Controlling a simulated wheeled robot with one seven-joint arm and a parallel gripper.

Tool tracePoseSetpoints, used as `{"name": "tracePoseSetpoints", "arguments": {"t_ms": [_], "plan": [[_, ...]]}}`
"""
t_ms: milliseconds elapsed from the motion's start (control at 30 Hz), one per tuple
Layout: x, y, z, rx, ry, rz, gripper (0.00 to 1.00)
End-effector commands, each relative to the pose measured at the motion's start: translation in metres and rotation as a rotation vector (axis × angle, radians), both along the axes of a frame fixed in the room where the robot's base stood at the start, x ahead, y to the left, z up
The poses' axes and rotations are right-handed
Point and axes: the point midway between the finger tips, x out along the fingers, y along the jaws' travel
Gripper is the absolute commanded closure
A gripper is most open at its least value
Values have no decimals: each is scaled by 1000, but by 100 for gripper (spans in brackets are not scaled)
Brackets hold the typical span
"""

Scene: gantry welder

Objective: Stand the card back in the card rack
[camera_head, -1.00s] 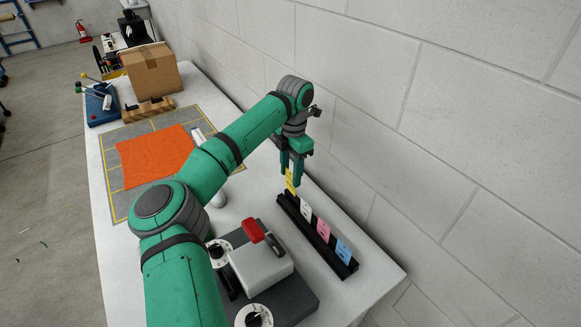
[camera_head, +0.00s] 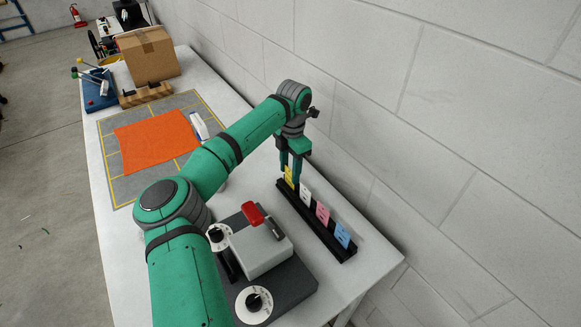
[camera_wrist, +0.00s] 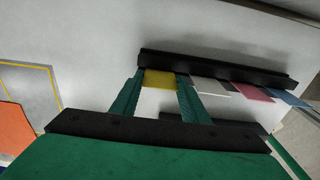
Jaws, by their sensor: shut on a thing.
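A yellow card (camera_head: 289,175) is between the fingers of my gripper (camera_head: 290,174), which is shut on it. The card stands at the far end of the black card rack (camera_head: 330,239), in line with the other cards. In the wrist view the yellow card (camera_wrist: 160,79) meets the edge of the rack (camera_wrist: 215,66). I cannot tell how deep it sits in the slot. White (camera_head: 305,194), pink (camera_head: 322,212) and blue (camera_head: 342,235) cards stand along the rack toward its near end.
A grey device with a red handle (camera_head: 252,215) and dials stands left of the rack. An orange cloth (camera_head: 155,142) lies on a gridded mat (camera_head: 117,190). A cardboard box (camera_head: 150,56) stands at the far end. The block wall (camera_head: 430,120) runs close along the right.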

Motion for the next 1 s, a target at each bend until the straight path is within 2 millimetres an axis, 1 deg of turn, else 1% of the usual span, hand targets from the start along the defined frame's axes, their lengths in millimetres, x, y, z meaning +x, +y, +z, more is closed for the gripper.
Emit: {"name": "tracePoseSetpoints", "arguments": {"t_ms": [267,300,367,400,667,767,867,1000], "plan": [[0,-2,-1,0,0,-1,83],[0,-1,-1,0,0,-1,54],[0,-1,-1,0,0,-1,40],[0,-2,-1,0,0,-2,37],[0,-1,0,0,0,-1,37],[0,-2,5,0,-1,-2,37],[1,-2,17,1,-3,-2,37],[2,-1,42,2,-3,0,37]]}}
